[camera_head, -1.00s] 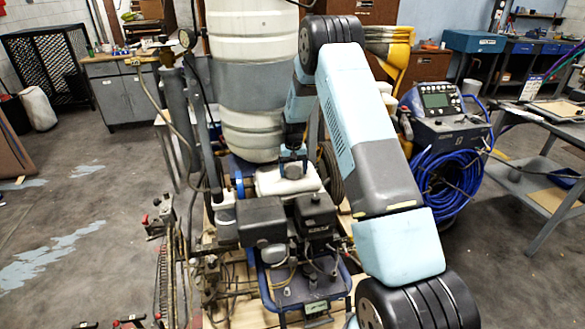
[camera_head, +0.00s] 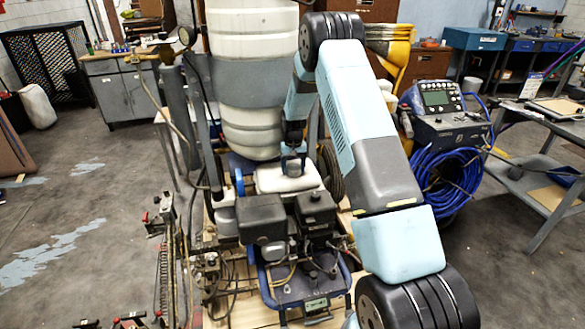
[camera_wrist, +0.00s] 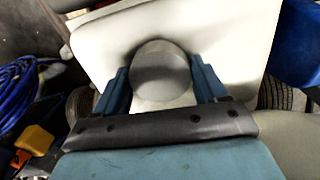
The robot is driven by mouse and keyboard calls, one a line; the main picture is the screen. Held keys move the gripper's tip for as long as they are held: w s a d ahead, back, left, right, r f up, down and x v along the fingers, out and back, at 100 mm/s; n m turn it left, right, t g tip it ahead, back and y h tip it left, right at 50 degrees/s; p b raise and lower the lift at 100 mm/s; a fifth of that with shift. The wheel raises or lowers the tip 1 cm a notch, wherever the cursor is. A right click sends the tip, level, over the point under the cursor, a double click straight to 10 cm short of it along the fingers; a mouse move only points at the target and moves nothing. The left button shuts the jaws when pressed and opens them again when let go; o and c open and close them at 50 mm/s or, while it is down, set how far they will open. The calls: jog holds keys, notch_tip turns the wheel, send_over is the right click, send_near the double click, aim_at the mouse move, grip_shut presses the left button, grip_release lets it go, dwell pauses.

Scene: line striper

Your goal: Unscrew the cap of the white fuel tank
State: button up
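The white fuel tank (camera_head: 270,180) sits on top of the engine, below the large white ribbed drum. It also fills much of the wrist view (camera_wrist: 240,35). Its round grey cap (camera_wrist: 160,72) lies between my two blue fingers in the wrist view. My gripper (camera_wrist: 161,80) has one finger on each side of the cap, and both appear to touch its rim. In the head view my gripper (camera_head: 293,168) points down onto the tank top and hides the cap. I cannot tell whether the cap is lifted off its seat.
The tall white drum (camera_head: 250,75) stands close behind the tank. Black engine housings (camera_head: 262,217) are in front of it. A coiled blue hose (camera_head: 445,180) and a control unit are at the right, with a grey table (camera_head: 545,190) beyond. Open floor lies to the left.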

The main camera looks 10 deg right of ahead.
jog(key=c, duration=0.7)
jog(key=shift+n, duration=1.7)
jog(key=n, duration=0.2)
jog(key=shift+n, duration=0.8)
jog(key=shift+n, duration=1.7)
